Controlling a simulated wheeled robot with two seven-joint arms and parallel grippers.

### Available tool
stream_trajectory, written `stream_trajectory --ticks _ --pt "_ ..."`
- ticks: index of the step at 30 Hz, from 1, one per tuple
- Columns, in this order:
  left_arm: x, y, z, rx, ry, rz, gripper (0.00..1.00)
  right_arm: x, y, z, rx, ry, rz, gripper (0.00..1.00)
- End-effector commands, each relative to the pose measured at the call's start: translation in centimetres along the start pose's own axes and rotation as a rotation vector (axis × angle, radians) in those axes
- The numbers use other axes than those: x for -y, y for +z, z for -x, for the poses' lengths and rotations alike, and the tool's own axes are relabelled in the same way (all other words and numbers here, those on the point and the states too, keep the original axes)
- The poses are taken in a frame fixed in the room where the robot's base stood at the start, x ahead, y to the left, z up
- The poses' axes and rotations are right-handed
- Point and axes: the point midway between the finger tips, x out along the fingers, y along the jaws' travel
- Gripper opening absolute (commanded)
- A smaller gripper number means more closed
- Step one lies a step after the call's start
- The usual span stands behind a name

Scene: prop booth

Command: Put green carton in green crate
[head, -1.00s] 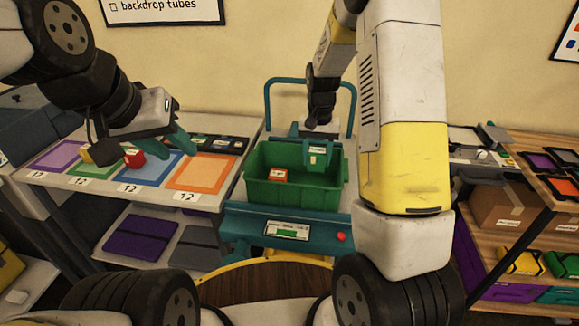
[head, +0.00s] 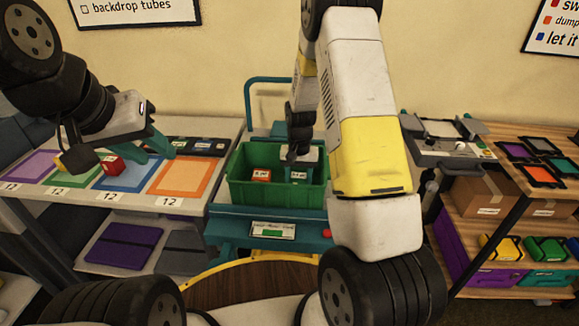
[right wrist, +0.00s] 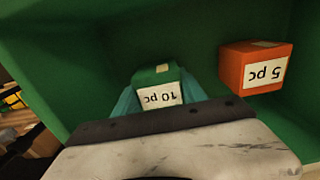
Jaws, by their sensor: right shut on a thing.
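The green carton (head: 299,177), with a white label, is low inside the green crate (head: 262,193), at its right part. In the right wrist view the carton (right wrist: 157,78) is between the teal fingers and its label reads "10 pc". My right gripper (head: 301,168) is shut on it, pointing down into the crate. Whether the carton touches the crate floor is hard to tell. A red-orange carton (head: 261,175) labelled "5 pc" sits in the crate to the left. My left gripper (head: 145,147) is open and empty above the left table.
The crate stands on a teal cart (head: 230,222) with a rail behind. On the left table are coloured mats, a red carton (head: 112,164) and a yellow one (head: 62,163). A wooden shelf (head: 505,165) with trays and a box stands right.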

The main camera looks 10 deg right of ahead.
Motion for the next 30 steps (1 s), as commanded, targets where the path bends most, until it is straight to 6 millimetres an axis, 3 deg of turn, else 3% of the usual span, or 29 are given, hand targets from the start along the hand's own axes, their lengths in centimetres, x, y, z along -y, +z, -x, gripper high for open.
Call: stream_trajectory --ticks 4,5,7,20,30 --pt "0.0 0.0 0.0 0.000 0.000 0.000 0.36 0.0 0.0 -0.3 0.001 0.001 0.000 0.04" --pt "0.0 0.0 0.0 0.000 0.000 0.000 0.36 0.0 0.0 -0.3 0.001 0.000 0.000 0.55" --pt "0.0 0.0 0.0 0.000 0.000 0.000 0.36 0.0 0.0 -0.2 0.001 0.000 0.000 0.68" --pt "0.0 0.0 0.0 0.000 0.000 0.000 0.36 0.0 -0.1 0.5 -0.002 -0.001 0.000 0.71" --pt "0.0 0.0 0.0 0.000 0.000 0.000 0.36 0.0 -0.1 7.2 -0.005 -0.002 -0.001 0.71"
